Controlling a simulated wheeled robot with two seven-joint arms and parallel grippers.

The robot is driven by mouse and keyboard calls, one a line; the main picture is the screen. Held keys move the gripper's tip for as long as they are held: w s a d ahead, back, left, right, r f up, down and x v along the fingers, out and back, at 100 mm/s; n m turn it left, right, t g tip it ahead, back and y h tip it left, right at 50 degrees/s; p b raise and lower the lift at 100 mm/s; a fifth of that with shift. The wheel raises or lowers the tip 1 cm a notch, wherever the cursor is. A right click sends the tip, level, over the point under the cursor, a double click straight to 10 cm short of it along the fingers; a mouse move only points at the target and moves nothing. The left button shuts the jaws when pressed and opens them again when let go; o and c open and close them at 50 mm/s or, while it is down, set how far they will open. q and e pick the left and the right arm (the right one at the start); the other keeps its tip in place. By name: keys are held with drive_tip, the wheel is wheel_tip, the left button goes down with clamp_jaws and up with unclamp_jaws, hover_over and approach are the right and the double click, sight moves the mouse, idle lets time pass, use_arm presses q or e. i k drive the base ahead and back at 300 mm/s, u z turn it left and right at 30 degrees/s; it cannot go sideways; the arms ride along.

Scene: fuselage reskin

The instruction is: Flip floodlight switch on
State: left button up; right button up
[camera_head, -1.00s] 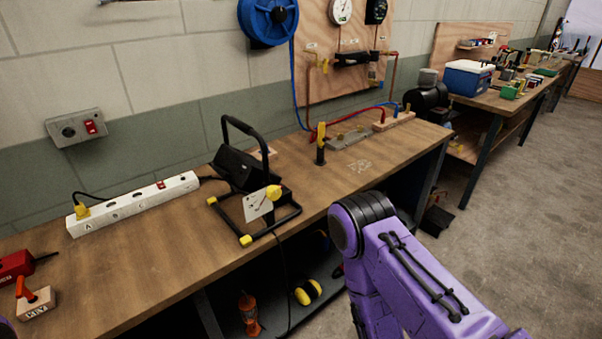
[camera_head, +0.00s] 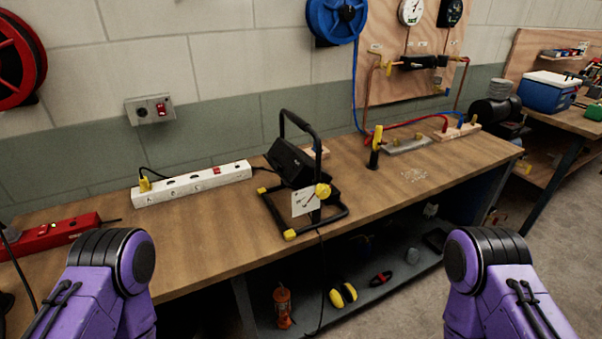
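A black floodlight on a tubular stand with yellow feet (camera_head: 292,165) stands on the wooden workbench. A white tag (camera_head: 305,201) and a yellow knob (camera_head: 322,191) are at its front right; which part is its switch I cannot tell. A white power strip (camera_head: 194,184) with a red switch (camera_head: 216,171) lies left of the floodlight. A yellow plug (camera_head: 145,184) sits in its left end. A wall box (camera_head: 150,109) carries another red switch (camera_head: 161,109). My purple arms show at the lower left and lower right; both grippers are out of view.
The workbench (camera_head: 221,234) front edge runs between me and the floodlight. A red power strip (camera_head: 58,235) lies at the left. A yellow-handled tool (camera_head: 376,148) stands right of the floodlight. A lower shelf (camera_head: 385,291) holds several items.

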sight(300, 205)
drive_tip(key=u, duration=0.05)
drive_tip(key=k, duration=1.05)
drive_tip(key=z, duration=0.25)
drive_tip(key=i, duration=0.55)
drive_tip(key=z, duration=0.15)
drive_tip(key=k, duration=0.55)
drive_tip(key=z, duration=0.55)
drive_tip(key=k, duration=0.8)
drive_tip(key=z, duration=0.35)
drive_tip(key=i, duration=2.05)
drive_tip(key=u, duration=1.5)
drive_tip(key=i, duration=0.8)
drive_tip(key=u, duration=0.55)
